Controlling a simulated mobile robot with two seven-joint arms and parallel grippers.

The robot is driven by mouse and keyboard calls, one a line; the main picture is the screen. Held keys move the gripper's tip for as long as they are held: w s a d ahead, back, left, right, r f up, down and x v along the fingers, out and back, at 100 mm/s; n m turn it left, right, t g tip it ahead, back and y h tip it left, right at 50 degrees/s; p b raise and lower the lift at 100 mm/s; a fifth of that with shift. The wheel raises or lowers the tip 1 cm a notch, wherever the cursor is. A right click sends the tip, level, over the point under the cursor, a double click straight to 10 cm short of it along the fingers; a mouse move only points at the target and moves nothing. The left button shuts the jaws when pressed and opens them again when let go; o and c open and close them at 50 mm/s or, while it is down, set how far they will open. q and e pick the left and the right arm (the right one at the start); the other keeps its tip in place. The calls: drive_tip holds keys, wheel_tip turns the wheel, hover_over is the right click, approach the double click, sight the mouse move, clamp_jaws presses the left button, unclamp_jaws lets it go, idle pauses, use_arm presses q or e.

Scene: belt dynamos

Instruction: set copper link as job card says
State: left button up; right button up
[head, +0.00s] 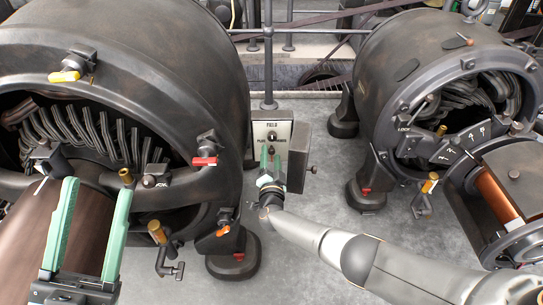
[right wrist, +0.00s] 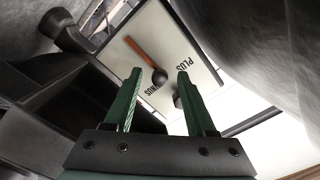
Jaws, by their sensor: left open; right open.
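The white plate labelled FIELD (head: 285,130), with PLUS and MINUS wording, stands on a dark box between two big machines. In the right wrist view, a copper-coloured link (right wrist: 141,52) reaches from a dark round stud out over the plate (right wrist: 175,45). A second dark stud (right wrist: 178,101) sits near the word MINUS, partly hidden by a finger. My right gripper (head: 270,157) is open and empty in front of the plate, its fingertips pointing at the studs. My left gripper (head: 98,187) is open and empty over the brown drum at left. I cannot make out a job card.
A large dark dynamo (head: 190,60) fills the left, with a red-handled fitting (head: 204,161) and a yellow-handled one (head: 64,76). A second dynamo (head: 400,65) stands at right, with a copper-coloured cylinder (head: 497,195) before it. Grey floor lies between them.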

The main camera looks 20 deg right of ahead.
clamp_jaws()
idle(0.4)
idle(1.0)
